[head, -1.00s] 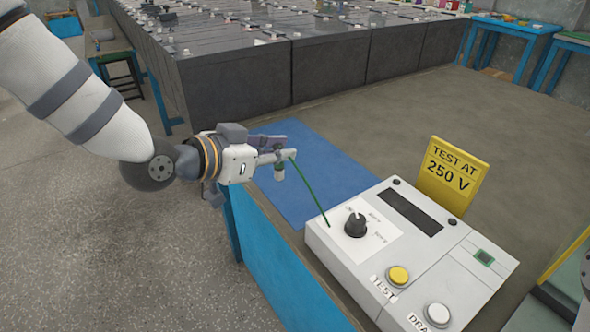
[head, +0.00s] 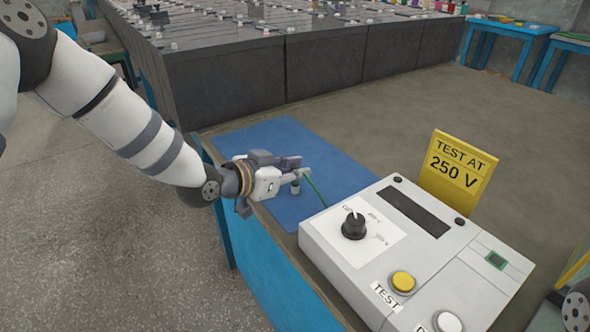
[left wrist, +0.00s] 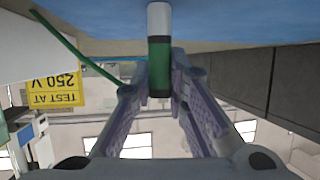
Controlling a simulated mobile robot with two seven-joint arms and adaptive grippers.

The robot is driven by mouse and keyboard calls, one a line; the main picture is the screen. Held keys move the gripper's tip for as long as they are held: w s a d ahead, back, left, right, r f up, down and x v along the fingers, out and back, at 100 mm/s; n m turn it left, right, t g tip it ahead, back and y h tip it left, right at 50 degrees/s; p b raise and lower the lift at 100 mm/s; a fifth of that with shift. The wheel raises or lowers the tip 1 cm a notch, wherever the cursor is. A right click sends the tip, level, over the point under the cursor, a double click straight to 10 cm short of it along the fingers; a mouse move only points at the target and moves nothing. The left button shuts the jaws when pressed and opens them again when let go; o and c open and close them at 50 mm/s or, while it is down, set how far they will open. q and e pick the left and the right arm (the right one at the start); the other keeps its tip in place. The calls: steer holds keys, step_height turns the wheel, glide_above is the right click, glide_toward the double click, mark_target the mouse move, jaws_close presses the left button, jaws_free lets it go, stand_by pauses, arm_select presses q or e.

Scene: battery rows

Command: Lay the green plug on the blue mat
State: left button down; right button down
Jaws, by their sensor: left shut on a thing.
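The green plug (left wrist: 159,55) is a small cylinder with a green body and a pale end; it also shows in the head view (head: 295,188). My left gripper (head: 300,170) is shut on it, with a finger on each side in the left wrist view (left wrist: 158,85). The plug hangs over the blue mat (head: 262,140), close to its surface; I cannot tell whether it touches. A green lead (head: 316,193) runs from the plug to the tester. My right gripper is not in view; a bit of my right arm shows at the right edge.
The white tester (head: 330,236) with a dial and buttons stands right of the mat. A yellow "TEST AT 250 V" sign (head: 457,172) stands behind it. Rows of dark battery blocks (head: 230,85) fill the back. The brown tabletop (head: 450,110) behind the sign is clear.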

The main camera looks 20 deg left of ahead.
arm_select(q)
steer(key=c, duration=1.6)
jaws_free()
steer(key=shift+f, duration=0.1)
